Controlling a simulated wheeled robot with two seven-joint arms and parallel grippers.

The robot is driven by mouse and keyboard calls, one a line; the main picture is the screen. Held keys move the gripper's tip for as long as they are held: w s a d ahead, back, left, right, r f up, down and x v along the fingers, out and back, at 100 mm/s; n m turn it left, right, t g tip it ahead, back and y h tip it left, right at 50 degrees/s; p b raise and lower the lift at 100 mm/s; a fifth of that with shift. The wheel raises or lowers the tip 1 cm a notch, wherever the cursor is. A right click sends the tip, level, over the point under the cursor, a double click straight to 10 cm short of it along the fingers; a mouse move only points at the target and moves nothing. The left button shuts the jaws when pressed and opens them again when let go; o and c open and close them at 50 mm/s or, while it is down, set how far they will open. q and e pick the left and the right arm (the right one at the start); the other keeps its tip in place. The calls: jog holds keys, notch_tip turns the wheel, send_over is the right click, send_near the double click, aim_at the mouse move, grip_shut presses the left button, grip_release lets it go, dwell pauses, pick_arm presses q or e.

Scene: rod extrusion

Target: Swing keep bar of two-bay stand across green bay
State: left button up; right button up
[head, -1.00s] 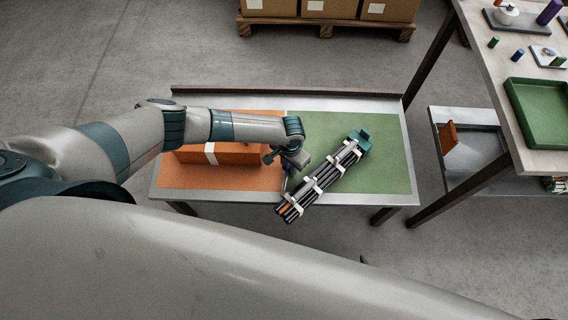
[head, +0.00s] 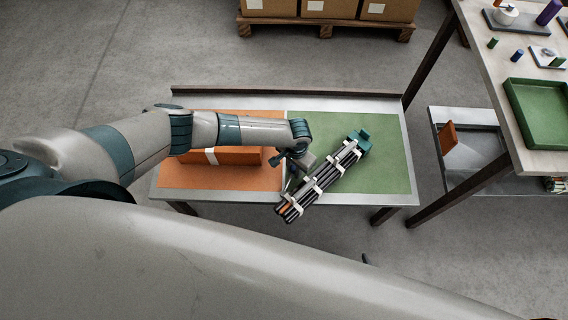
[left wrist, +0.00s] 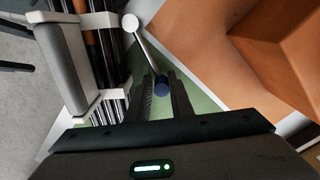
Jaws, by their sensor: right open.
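The low stand has an orange bay (head: 230,202) on its left and a green bay (head: 385,160) on its right. A bundle of dark rods in white holders (head: 320,182), with a teal end block, lies diagonally over the green bay and past the front edge. The keep bar (left wrist: 147,53) is a thin pale bar with a round white end and a dark blue knob (left wrist: 161,85). It lies near the line between the bays. My left gripper (head: 287,180) is low over that line; its fingertips (left wrist: 162,88) are closed on the knob. My right gripper is out of view.
An orange box (head: 235,156) with a white band stands at the back of the orange bay, close to my left arm. A taller workbench with a green tray (head: 540,112) stands at right. Cartons on a pallet (head: 325,28) are behind.

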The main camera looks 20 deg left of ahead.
pick_arm(q)
jog(key=shift+s+d, duration=0.1)
jog(key=shift+d, duration=0.65)
pick_arm(e)
jog(key=shift+w+a+r, duration=0.15)
jog(key=shift+w+r, duration=0.15)
pick_arm(q)
jog(key=shift+s+d+p, duration=0.3)
jog(key=shift+d+p, duration=0.1)
jog(key=shift+d, duration=0.2)
pick_arm(e)
jog(key=shift+s+r, duration=0.15)
pick_arm(q)
jog(key=shift+s+d, duration=0.1)
jog(key=shift+d, duration=0.05)
pick_arm(e)
jog(key=shift+r, duration=0.1)
pick_arm(q)
jog(key=shift+s+d+p, duration=0.35)
jog(key=shift+s+d, duration=0.05)
jog(key=shift+d, duration=0.25)
pick_arm(e)
jog(key=shift+r, duration=0.25)
